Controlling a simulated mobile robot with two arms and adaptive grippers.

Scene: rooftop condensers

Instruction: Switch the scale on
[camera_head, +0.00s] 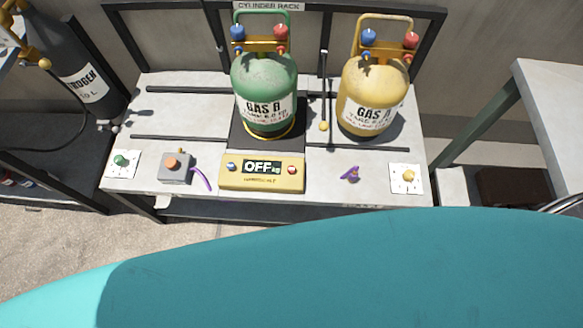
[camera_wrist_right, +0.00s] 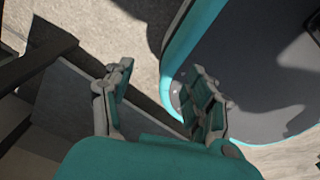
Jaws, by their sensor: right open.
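The scale's display box (camera_head: 262,174) is a yellow unit at the bench's front middle, and its screen reads OFF. It has a blue button (camera_head: 232,167) left of the screen and a red button (camera_head: 292,170) right of it. The scale's dark platform (camera_head: 240,143) lies behind it, with the green GAS B cylinder (camera_head: 264,85) standing on it. My right gripper (camera_wrist_right: 158,100) shows in the right wrist view, open and empty, over the floor and beside my teal base, away from the scale. My left gripper is in neither view.
A yellow cylinder (camera_head: 372,95) stands right of the scale. A grey box with an orange button (camera_head: 174,168), a purple strip (camera_head: 202,179), a purple clip (camera_head: 350,174) and two white plates with green (camera_head: 121,160) and yellow (camera_head: 408,175) knobs lie along the front. A nitrogen cylinder (camera_head: 75,75) stands left.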

